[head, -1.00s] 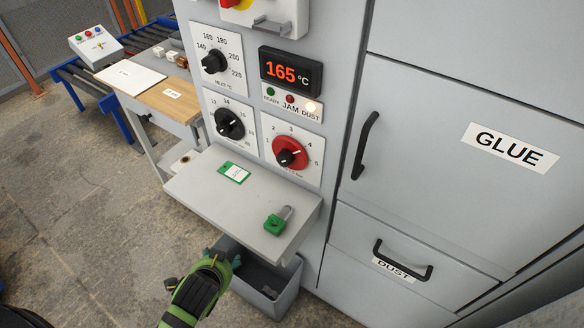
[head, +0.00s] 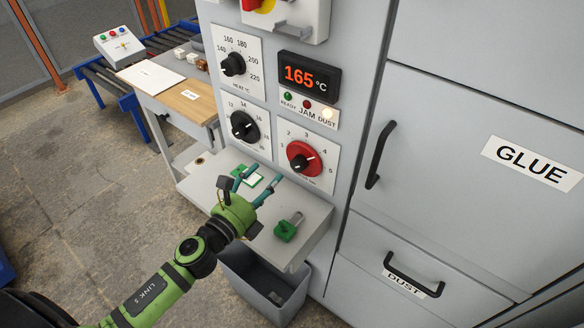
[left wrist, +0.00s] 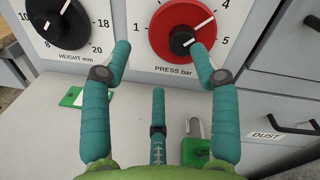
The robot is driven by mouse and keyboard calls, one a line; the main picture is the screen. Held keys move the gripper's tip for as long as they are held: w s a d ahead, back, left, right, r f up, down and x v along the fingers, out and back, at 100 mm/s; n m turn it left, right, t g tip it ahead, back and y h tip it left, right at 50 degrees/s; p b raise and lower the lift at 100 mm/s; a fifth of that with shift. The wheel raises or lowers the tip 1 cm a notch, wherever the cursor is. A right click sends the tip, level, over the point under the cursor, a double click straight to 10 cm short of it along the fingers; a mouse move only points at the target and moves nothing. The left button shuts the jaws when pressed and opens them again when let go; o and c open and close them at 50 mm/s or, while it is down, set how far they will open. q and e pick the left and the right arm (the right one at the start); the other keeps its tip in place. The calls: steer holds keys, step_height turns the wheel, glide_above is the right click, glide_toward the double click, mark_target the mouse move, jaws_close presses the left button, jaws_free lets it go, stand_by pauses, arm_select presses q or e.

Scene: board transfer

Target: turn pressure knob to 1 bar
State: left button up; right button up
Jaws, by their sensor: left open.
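The pressure knob is a red dial (head: 302,159) with a black centre and white pointer, on a white plate marked 1 to 5. My left gripper (head: 258,176) is open and empty, above the small shelf, in front of and slightly below the dial. In the left wrist view its teal fingers (left wrist: 160,50) are spread; the right fingertip appears near the dial's lower right, and contact cannot be told. My right gripper is not in view.
The height knob (head: 243,126) is left of the dial, the heat knob (head: 233,64) above it. A green padlock (head: 287,229) and a green-edged card lie on the shelf (head: 312,225). A grey bin (head: 262,283) stands below. Cabinet handles (head: 381,155) protrude at right.

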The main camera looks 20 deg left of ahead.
mark_target(295, 167)
arm_select(q)
steer(key=shift+w+d+f+m+g+h+p, duration=0.15)
steer(key=shift+w+d+m+h+p, duration=0.25)
steer(key=shift+w+d+m, duration=0.55)
steer(key=shift+w+d+f+m+g+h+p, duration=0.1)
steer(key=shift+w+d+m+h+p, duration=0.25)
steer(key=shift+w+d+m, duration=0.6)
steer(key=shift+w+d+f+m+g+h+p, duration=0.2)
steer(key=shift+w+d+m+h, duration=0.35)
steer(key=shift+w, duration=0.75)
steer(key=shift+a+r, duration=0.1)
steer(key=shift+r, duration=0.05)
steer(key=shift+r, duration=0.1)
steer(key=c, duration=1.1)
